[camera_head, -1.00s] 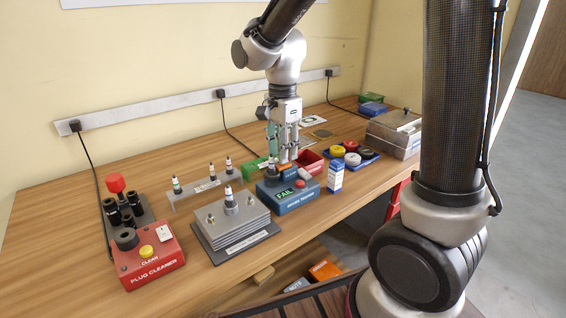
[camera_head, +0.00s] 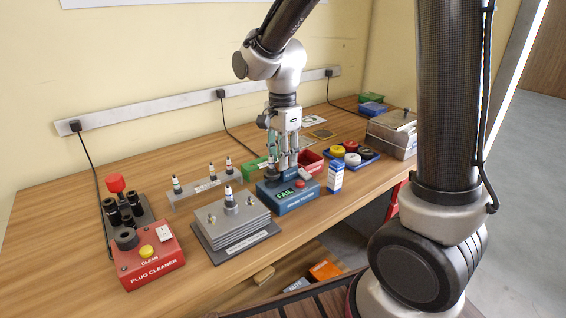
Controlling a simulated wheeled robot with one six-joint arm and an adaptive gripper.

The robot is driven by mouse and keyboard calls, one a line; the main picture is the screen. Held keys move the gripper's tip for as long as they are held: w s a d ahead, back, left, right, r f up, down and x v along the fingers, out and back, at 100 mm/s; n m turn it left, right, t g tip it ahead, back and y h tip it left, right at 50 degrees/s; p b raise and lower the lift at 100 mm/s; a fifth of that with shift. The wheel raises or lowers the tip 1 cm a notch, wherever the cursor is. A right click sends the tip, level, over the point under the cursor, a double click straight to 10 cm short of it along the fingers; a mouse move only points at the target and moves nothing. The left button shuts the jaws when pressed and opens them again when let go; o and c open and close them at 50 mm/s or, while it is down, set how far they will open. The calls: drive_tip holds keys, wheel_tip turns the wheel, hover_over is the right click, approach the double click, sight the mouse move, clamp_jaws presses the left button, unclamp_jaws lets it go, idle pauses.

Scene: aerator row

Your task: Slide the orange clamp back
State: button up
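The blue tester box (camera_head: 290,199) with a green FAIL display (camera_head: 285,193) and a red button (camera_head: 300,184) stands at the middle right of the bench. A dark upright plug (camera_head: 270,172) stands at its left end. My gripper (camera_head: 286,168) points straight down over the back of this box, its fingertips at or just above its top. The orange clamp is not clearly visible now; the fingers seem to cover it. I cannot tell whether the fingers are touching or gripping it.
A small blue-and-white carton (camera_head: 336,177) stands just right of the tester. A red bin (camera_head: 311,160) and a green bin (camera_head: 256,165) are close behind. A grey finned block (camera_head: 236,221) with a plug stands to the left.

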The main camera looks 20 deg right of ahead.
drive_tip(key=shift+f, duration=0.5)
drive_tip(key=shift+r, duration=0.1)
idle(0.3)
drive_tip(key=c, duration=0.5)
